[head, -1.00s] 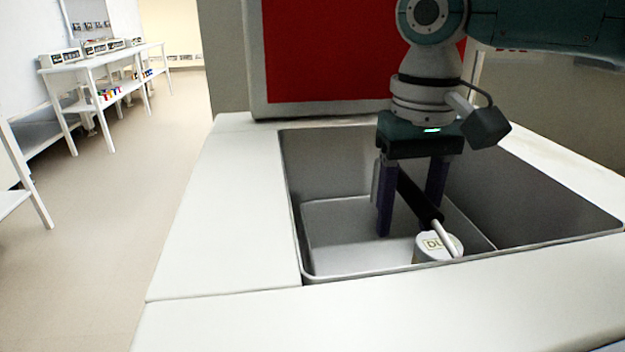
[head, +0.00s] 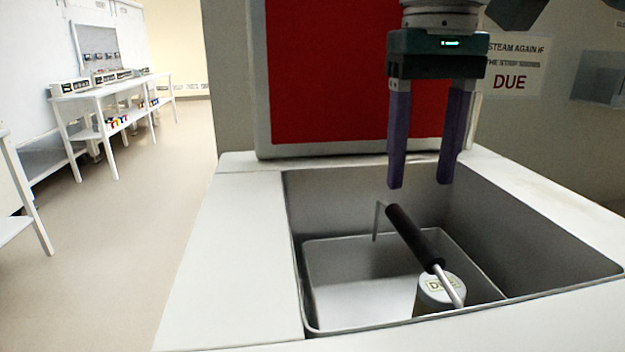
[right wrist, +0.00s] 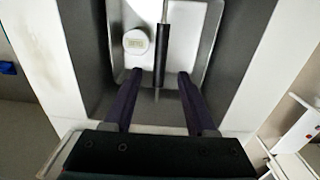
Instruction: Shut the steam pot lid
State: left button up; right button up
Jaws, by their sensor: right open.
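The steam pot is a deep grey well (head: 340,200) sunk in a white counter. Its lid appears to be the large red panel (head: 330,75) with a grey frame, standing upright at the back edge, so the well is open. My right gripper (head: 421,184) is open and empty, pointing down over the well in front of the panel. Below its fingertips, apart from them, is a black handle (head: 412,235) on a metal rod. In the right wrist view my right gripper (right wrist: 160,74) spans either side of the line of the black handle (right wrist: 160,55). My left gripper is not in view.
A metal tray or basket (head: 350,290) sits in the well with a white labelled canister (head: 432,297). A sign (head: 515,70) reading "DUE" is on the wall at right. White benches with instruments (head: 110,90) stand at far left, with clear floor between.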

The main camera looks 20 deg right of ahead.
aim_at(319, 83)
jog(key=k, duration=1)
